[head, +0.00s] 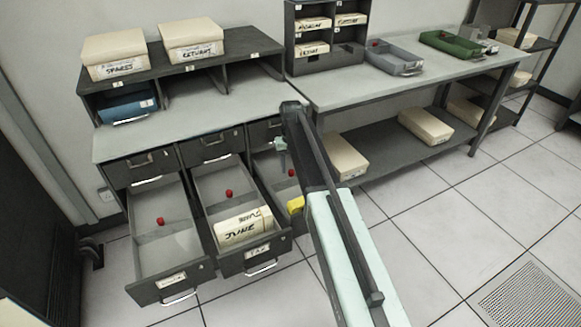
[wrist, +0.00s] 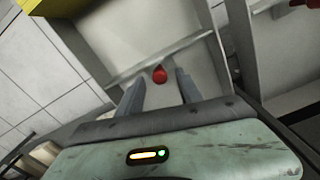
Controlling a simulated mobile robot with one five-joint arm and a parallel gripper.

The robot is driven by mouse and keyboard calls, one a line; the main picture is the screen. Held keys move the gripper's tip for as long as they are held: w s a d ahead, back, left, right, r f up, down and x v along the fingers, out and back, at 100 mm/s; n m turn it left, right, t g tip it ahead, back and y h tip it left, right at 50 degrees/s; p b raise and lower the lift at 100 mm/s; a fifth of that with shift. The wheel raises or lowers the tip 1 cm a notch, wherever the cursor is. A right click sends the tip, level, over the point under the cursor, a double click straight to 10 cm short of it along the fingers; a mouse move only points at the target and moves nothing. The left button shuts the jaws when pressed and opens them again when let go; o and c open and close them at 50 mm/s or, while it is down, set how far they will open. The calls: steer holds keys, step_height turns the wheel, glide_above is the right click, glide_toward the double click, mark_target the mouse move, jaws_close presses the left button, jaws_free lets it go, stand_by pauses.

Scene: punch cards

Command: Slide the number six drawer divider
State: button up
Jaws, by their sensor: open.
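Three lower drawers stand pulled out: left (head: 172,280), middle (head: 255,262) and right (head: 262,172), the last partly hidden by my arm. Each shows a red knob: left (head: 160,221), middle (head: 229,193) and right (head: 291,172). I cannot read which is number six. My gripper (head: 282,154) is over the right drawer. In the wrist view its open fingers (wrist: 160,78) point at a red knob (wrist: 160,73) on a thin grey divider (wrist: 192,41) across a drawer. The knob appears between the fingertips; I cannot tell whether they touch it.
A cream card block (head: 240,228) lies in the middle drawer. Cream boxes (head: 115,55) stand on the cabinet, with a blue tray (head: 125,108) below. A bench (head: 400,88) holds a grey tray (head: 395,60) and a green tray (head: 450,44).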

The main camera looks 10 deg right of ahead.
mark_target(292, 170)
step_height(292, 170, up, 7)
steer(key=p, duration=0.6)
steer(key=shift+f, duration=0.15)
steer(key=shift+r, duration=0.3)
steer(key=s+d+r+p, duration=0.1)
steer(key=s+r+p, duration=0.2)
steer(key=s, duration=1)
steer(key=s+d+r+p, duration=0.2)
steer(key=s+r+p, duration=0.1)
steer(key=s, duration=1)
steer(key=shift+m, duration=0.3)
